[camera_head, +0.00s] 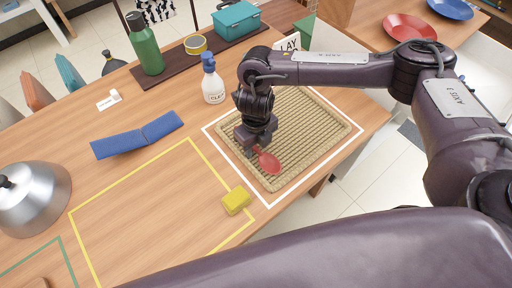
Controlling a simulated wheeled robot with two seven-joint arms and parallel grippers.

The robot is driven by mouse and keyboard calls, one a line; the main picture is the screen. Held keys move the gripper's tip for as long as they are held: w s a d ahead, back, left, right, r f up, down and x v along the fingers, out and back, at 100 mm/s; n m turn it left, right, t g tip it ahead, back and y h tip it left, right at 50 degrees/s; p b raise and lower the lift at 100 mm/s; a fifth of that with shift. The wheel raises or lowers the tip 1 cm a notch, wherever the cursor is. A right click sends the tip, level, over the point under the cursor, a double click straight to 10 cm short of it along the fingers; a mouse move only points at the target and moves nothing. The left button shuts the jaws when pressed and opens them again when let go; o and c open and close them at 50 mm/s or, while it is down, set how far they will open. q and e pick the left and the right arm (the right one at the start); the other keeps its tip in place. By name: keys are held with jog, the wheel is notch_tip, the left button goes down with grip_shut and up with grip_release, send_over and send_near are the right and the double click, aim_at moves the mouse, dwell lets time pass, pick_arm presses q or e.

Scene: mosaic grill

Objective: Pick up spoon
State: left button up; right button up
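A red spoon (268,161) lies at the woven tan mat (303,155), its bowl toward the lower right and its handle end hidden under my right gripper. My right gripper (253,146) points down over the mat's left part, right at the spoon's handle end. Its fingers are dark and small here, so I cannot tell whether they are open or shut on the handle. My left gripper is not in view.
A yellow sponge-like block (236,200) sits just left of the mat. A blue folded cloth (137,138), a metal dome (32,200) and a green bottle (145,46) stand further left. The yellow-outlined area is mostly clear.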

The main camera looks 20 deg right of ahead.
jog(key=shift+c, duration=0.2)
grip_shut()
jog(key=shift+r, duration=0.1)
